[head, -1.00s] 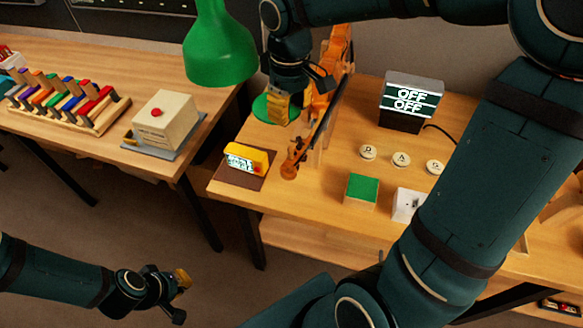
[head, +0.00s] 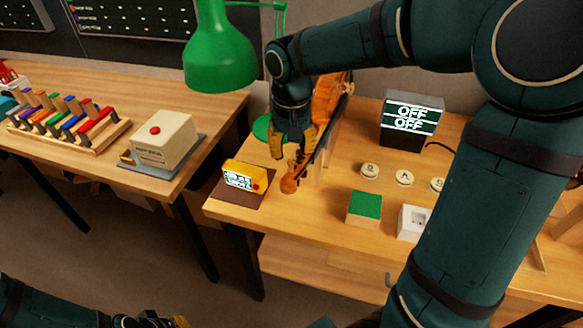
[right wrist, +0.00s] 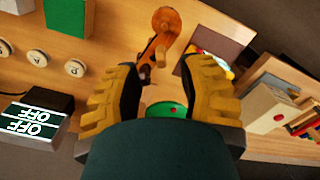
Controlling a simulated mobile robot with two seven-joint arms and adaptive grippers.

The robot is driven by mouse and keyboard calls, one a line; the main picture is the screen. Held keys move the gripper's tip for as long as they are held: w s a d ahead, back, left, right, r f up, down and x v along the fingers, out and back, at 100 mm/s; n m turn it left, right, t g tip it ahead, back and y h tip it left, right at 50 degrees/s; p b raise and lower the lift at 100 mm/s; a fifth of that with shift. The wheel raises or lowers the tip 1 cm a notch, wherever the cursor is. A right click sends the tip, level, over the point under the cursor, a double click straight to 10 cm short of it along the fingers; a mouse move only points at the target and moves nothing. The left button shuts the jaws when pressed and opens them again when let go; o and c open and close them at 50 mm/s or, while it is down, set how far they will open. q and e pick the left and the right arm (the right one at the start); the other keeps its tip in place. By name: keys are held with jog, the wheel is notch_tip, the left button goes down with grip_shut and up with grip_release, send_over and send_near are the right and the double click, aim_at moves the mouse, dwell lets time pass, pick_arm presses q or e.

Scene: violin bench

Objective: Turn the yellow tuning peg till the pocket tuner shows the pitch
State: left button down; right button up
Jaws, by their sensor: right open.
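The violin (head: 331,98) stands on the bench, with its scroll (head: 289,185) toward the front edge. The scroll also shows in the right wrist view (right wrist: 168,22), beyond my fingers. Pegs stick out near it, one light tan peg (right wrist: 161,56) among them; I cannot tell which peg is yellow. The pocket tuner (head: 244,176) is yellow with a lit screen, too small to read, on a brown mat (head: 228,195). My right gripper (head: 291,156) is open and empty, just behind the scroll, fingers pointing down. My left gripper (head: 165,321) is cut off at the bottom edge.
A green lamp (head: 220,60) hangs left of my right arm. A sign reading OFF twice (head: 411,115), round lettered buttons (head: 404,178), a green-topped block (head: 364,206) and a white socket box (head: 413,222) are to the right. A side table (head: 70,165) stands left across a gap.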

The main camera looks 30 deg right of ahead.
aim_at(292, 163)
jog(key=shift+f+b, duration=0.45)
jog(key=shift+f, duration=2.2)
jog(key=shift+c, duration=0.4)
grip_shut()
